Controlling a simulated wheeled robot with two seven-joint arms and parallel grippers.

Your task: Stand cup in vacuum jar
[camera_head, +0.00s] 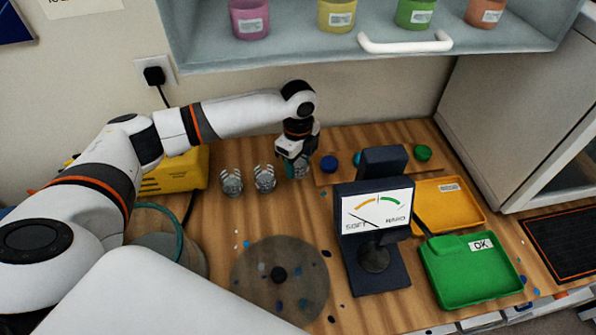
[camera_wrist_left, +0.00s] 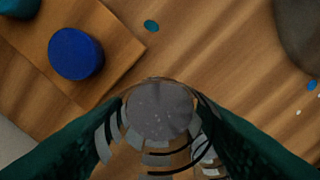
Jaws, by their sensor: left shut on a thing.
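My left gripper (camera_head: 295,163) is shut on a clear cup with pale markings (camera_head: 300,170), toward the back of the bench. In the left wrist view the cup (camera_wrist_left: 160,112) sits between the two dark green fingers, its round grey top facing the camera. I cannot tell whether its base touches the bench. Two similar clear cups (camera_head: 231,182) (camera_head: 264,178) stand just left of the gripper. The vacuum jar, a clear round vessel with a teal rim (camera_head: 181,240), stands at the left, partly hidden by my left arm. My right gripper is not in view.
A yellow machine (camera_head: 175,174) is behind the jar. A board with coloured discs (camera_head: 392,170) lies right of the gripper.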

